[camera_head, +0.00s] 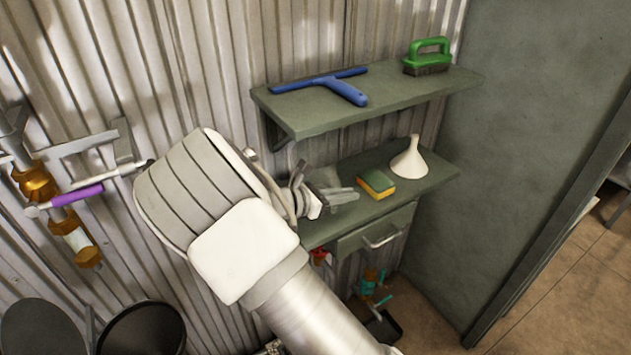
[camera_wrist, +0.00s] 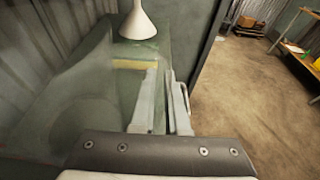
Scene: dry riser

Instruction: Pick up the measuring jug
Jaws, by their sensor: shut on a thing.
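The measuring jug (camera_wrist: 85,100) looks like a clear, see-through vessel filling the left of the wrist view, with a faint round outline low down. In the head view only a faint clear shape (camera_head: 322,177) shows by my gripper, mostly hidden behind my wrist. My gripper (camera_head: 345,195) is over the lower green shelf, left of the sponge. In the wrist view its fingers (camera_wrist: 168,100) are close together, shut on the jug at its right side. I cannot tell whether the jug's base touches the shelf.
A yellow-green sponge (camera_head: 376,184) and a white funnel (camera_head: 409,160) stand on the lower shelf (camera_head: 437,174). The upper shelf (camera_head: 390,98) overhangs it, with a blue squeegee (camera_head: 335,87) and green brush (camera_head: 427,57). A grey wall (camera_head: 530,110) closes the right side.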

